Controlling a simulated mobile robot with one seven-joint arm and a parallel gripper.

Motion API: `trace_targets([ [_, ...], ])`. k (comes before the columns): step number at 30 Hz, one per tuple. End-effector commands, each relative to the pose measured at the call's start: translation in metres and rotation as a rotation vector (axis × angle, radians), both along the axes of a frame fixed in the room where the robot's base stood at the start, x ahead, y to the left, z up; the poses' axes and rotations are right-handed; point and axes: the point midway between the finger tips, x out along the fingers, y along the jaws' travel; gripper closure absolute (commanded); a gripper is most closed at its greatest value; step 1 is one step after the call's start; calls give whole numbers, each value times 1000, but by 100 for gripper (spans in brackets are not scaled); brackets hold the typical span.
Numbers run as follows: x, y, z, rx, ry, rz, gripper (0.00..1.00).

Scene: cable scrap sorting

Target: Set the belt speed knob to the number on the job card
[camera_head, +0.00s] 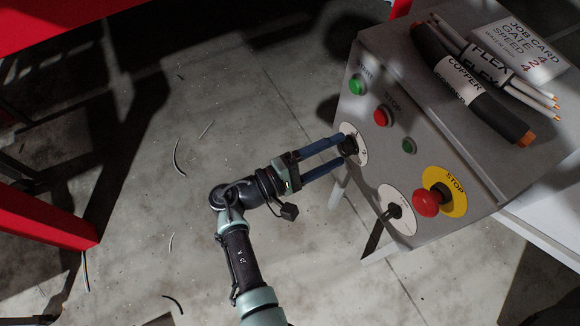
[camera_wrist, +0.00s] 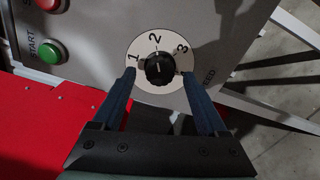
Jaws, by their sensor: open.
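The black belt speed knob (camera_wrist: 159,71) sits at the centre of a round white dial (camera_wrist: 145,45) marked 1, 2 and 3. I cannot tell surely which number its pointer faces. My gripper (camera_wrist: 159,75) is open, with one blue finger on each side of the knob; a gap shows beside the knob. In the head view my gripper (camera_head: 342,151) reaches the knob (camera_head: 349,146) from the left and partly covers its dial. The job card (camera_head: 513,52) lies on top of the control box at the upper right; its number is not clearly legible.
The grey control box (camera_head: 376,87) also carries green buttons (camera_head: 357,86), a red button (camera_head: 381,116), a second dial (camera_head: 397,211) and a red emergency stop (camera_head: 427,202). Cable pieces (camera_head: 470,90) lie on top. Red structures (camera_head: 40,212) stand at left. Scraps litter the floor.

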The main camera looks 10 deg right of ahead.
Motion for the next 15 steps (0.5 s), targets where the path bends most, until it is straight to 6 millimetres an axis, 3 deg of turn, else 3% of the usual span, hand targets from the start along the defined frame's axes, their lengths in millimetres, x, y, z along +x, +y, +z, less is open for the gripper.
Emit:
trace_targets([
  [9,-23,66,0,-1,1,8,24],
  [15,-34,98,0,0,-1,5,24],
])
